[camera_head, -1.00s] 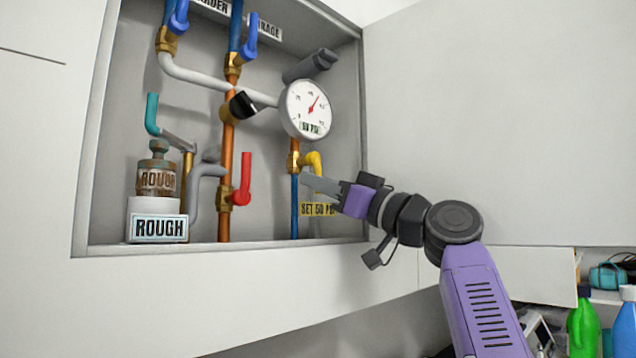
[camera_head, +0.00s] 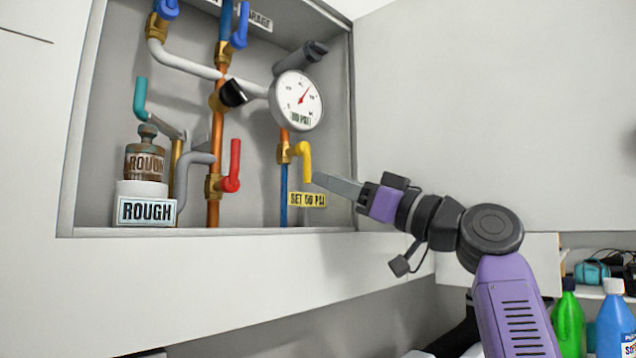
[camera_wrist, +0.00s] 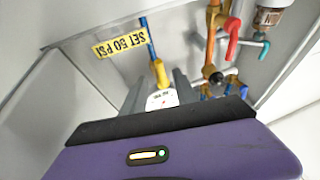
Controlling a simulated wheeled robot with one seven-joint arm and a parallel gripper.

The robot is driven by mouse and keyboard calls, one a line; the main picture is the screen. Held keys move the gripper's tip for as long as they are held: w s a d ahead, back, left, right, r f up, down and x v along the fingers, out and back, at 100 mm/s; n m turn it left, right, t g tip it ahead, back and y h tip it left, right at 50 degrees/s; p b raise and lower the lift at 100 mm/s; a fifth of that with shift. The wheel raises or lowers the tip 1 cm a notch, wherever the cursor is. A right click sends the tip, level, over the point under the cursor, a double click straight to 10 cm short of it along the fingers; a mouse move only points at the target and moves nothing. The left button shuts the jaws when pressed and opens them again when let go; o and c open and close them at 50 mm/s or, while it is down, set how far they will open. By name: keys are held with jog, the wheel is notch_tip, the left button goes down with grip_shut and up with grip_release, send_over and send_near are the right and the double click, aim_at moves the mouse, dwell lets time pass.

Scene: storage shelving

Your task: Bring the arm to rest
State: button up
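My arm reaches up from the lower right in the head view, with my gripper (camera_head: 320,179) level with the yellow valve handle (camera_head: 305,160) and a little to its right, apart from it. In the wrist view, my gripper (camera_wrist: 158,90) shows two grey fingers spread apart with nothing held between them. The yellow handle (camera_wrist: 160,74) and the white gauge (camera_wrist: 160,99) show beyond the gap. In the head view, the gauge (camera_head: 297,101) has a red needle pointing to the upper right.
An open wall cabinet (camera_head: 180,232) holds pipes, a red handle (camera_head: 234,166), a teal handle (camera_head: 140,98) and a rusty weight (camera_head: 145,162) on a white block. A yellow "SET 50 PSI" label (camera_head: 307,199) is below the gripper. Bottles (camera_head: 567,325) stand on a shelf at lower right.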

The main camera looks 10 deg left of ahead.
jog(key=shift+s+d+f, duration=0.25)
jog(key=shift+d, duration=0.3)
